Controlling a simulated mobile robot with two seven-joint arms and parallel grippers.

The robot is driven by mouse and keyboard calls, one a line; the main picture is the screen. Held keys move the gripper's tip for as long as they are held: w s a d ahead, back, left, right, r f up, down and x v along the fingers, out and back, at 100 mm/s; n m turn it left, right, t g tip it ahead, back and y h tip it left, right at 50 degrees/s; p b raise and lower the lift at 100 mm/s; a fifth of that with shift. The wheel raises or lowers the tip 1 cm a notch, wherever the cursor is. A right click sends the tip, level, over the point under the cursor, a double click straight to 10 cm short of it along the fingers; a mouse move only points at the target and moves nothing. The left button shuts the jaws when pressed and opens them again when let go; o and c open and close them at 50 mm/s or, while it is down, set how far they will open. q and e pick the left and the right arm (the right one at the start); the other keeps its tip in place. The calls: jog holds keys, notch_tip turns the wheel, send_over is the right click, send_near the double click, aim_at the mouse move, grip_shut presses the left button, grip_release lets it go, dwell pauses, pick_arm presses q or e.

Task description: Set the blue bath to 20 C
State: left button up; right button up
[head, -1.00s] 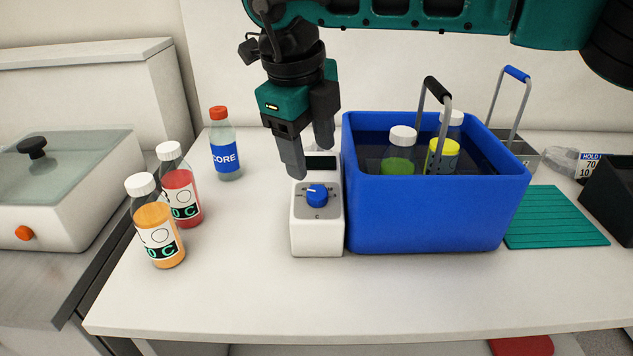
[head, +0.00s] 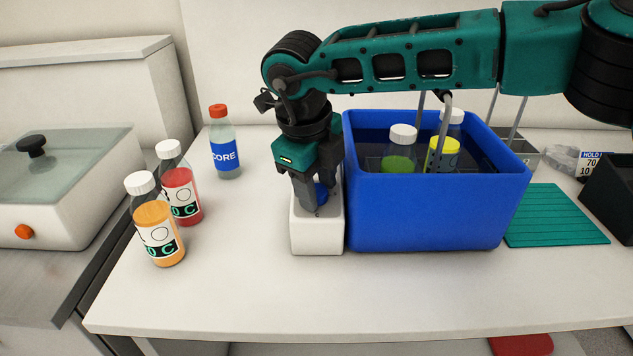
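The blue bath (head: 430,215) stands right of centre on the white table. Bottles with green (head: 399,163) and yellow (head: 444,150) contents stand in it. Its white control box (head: 317,237) adjoins its left side. My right gripper (head: 312,210) points down over the box, its fingers at the blue dial (head: 322,193). The dial is mostly hidden behind a finger, and its pointer and scale cannot be read. Whether the fingers grip the dial or only stand around it is unclear. The box's display is hidden. My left gripper is not in view.
Orange (head: 157,228) and red (head: 180,188) bottles stand at left; a CORE bottle (head: 225,150) with a red cap stands behind. A lidded white bath (head: 70,190) is far left. A teal mat (head: 556,215) and black box (head: 608,190) lie right. The front table is clear.

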jog(key=c, duration=0.7)
